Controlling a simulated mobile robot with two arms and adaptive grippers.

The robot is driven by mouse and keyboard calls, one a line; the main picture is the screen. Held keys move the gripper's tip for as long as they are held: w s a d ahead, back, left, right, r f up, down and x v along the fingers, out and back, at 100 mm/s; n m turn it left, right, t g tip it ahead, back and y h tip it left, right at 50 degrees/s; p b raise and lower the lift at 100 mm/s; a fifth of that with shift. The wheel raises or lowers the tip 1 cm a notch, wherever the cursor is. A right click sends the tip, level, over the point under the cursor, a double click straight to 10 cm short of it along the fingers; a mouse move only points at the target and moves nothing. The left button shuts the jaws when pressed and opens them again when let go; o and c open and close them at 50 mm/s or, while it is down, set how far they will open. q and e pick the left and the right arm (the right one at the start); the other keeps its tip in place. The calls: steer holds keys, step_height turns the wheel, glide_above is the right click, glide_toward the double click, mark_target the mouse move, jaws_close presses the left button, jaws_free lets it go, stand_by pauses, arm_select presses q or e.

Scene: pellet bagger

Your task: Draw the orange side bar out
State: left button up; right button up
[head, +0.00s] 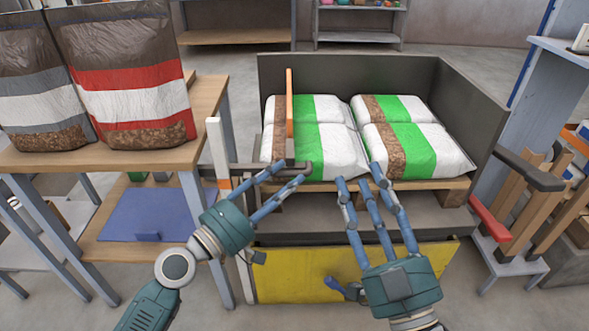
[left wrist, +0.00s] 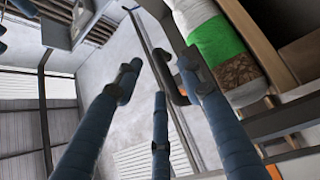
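The orange side bar (head: 289,104) stands upright at the left front of the bags in the head view. Its foot meets a dark horizontal arm with a bent end (head: 301,167), which also shows as a dark hook in the left wrist view (left wrist: 172,88). My left gripper (head: 291,171) has its fingers spread at this dark end, below the orange bar; the left wrist view shows the hook near the fingertips. I cannot tell whether they touch it. My right gripper (head: 357,176) is open and empty in front of the bags' front edge.
White, green and brown bags (head: 412,150) lie on a pallet inside a dark grey bin (head: 350,75). A yellow panel (head: 300,278) is below. A white post (head: 219,155) and a wooden table (head: 165,153) with large bags stand left.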

mark_target(292, 175)
arm_select(q)
steer(key=shift+x, duration=1.8)
arm_select(e)
steer(key=shift+w+f+g+h, duration=0.2)
steer(key=shift+f+g, duration=0.05)
steer(key=shift+f, duration=0.25)
steer(key=shift+w+f+g+h, duration=0.15)
steer(key=shift+f+g+h, duration=0.1)
steer(key=shift+f, duration=0.25)
arm_select(q)
steer(key=shift+a, duration=0.1)
jaws_close()
